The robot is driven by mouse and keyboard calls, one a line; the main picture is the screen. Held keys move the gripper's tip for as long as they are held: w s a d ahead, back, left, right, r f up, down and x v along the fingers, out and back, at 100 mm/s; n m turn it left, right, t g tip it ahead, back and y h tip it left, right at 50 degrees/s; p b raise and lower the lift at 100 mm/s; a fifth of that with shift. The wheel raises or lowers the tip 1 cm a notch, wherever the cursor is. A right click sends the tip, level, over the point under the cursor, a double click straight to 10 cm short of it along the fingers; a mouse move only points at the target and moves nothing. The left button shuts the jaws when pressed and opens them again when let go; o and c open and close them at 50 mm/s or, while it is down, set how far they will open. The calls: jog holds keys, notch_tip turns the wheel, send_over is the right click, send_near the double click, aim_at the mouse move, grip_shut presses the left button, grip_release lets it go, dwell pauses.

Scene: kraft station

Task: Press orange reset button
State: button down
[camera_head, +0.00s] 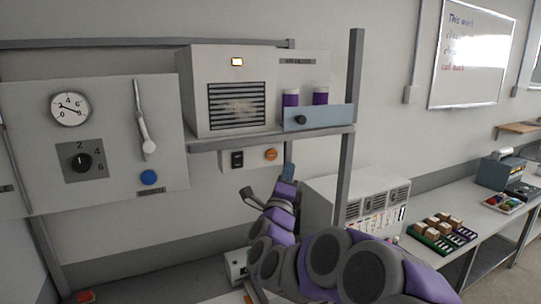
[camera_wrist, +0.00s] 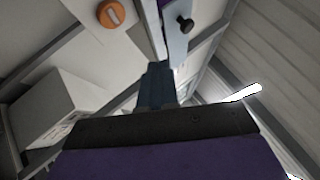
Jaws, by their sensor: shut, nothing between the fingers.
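The orange reset button (camera_head: 271,154) is a round knob on a small light panel (camera_head: 254,158) below the shelf in the head view. In the wrist view the orange button (camera_wrist: 111,13) is at the top left, with a pale bar mark on its face. My gripper (camera_head: 288,168) is shut and empty, its fingertips just right of and slightly below the button in the head view. In the wrist view the dark fingers of my gripper (camera_wrist: 157,75) point up, below and right of the button, and are apart from it in the picture.
A black switch (camera_head: 237,159) sits left of the button. The shelf (camera_head: 270,138) overhangs it, carrying a vented box (camera_head: 230,92) and purple-banded containers (camera_head: 291,98). A post (camera_head: 350,130) stands to the right. A blue button (camera_head: 149,177) is on the left panel.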

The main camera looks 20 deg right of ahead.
jog(key=p, duration=0.3)
send_near(277, 152)
jog(key=w+d+r, duration=0.1)
jog(key=d+r, duration=0.1)
jog(key=d, duration=0.2)
jog(key=shift+w+a+r+b, duration=0.1)
jog(key=shift+w+a+b, duration=0.1)
jog(key=shift+w, duration=0.25)
jog(key=shift+w+a+r+b, duration=0.1)
jog(key=shift+w+a+r, duration=0.1)
jog(key=shift+w, duration=0.2)
jog(key=shift+d, duration=0.15)
jog(key=shift+w+b, duration=0.75)
dwell(1.7)
jog(key=shift+s, duration=0.1)
jog(key=shift+s+b, duration=0.75)
jog(key=shift+b, duration=0.05)
